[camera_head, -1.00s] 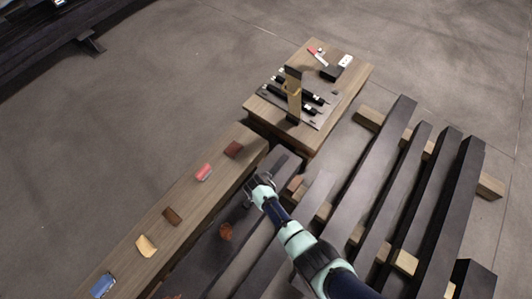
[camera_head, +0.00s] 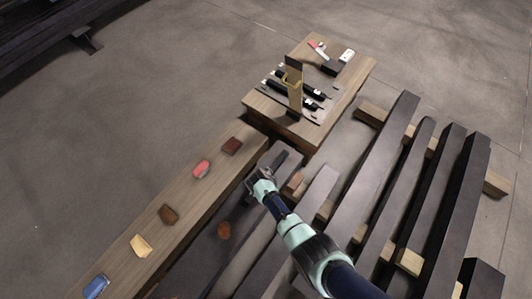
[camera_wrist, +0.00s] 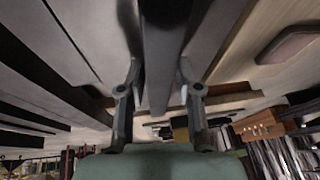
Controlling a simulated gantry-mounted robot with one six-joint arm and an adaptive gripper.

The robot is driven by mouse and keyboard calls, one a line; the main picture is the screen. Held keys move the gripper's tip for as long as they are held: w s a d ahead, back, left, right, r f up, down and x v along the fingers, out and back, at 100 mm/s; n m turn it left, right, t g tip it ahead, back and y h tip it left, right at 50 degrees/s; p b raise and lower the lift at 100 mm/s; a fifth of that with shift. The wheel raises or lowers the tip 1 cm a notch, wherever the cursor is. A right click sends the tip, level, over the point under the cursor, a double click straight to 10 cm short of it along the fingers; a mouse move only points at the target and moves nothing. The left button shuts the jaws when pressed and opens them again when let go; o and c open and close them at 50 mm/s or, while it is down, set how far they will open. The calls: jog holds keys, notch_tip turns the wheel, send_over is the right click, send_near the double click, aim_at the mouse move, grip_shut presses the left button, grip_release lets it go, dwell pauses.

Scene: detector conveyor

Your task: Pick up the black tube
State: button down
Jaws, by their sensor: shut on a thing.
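The black tube (camera_head: 280,158) is a dark, slim bar that sticks out past my gripper (camera_head: 256,182) toward the wooden table in the head view. My gripper is shut on it. In the wrist view the black tube (camera_wrist: 158,75) runs lengthwise between the two fingers of my gripper (camera_wrist: 160,80). Its middle is partly hidden by the gripper in the head view. I cannot tell whether it touches the grey conveyor below.
A wooden table (camera_head: 352,95) beyond holds a rack with black rods and an upright bracket (camera_head: 294,88). A wooden ledge (camera_head: 185,190) at left carries several coloured blocks. A reddish-brown lump (camera_head: 224,230) lies on the conveyor. Long dark beams (camera_head: 378,175) fill the right.

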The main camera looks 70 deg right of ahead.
dwell(0.3)
notch_tip(320, 180, up, 20)
jog(key=p, duration=1.2)
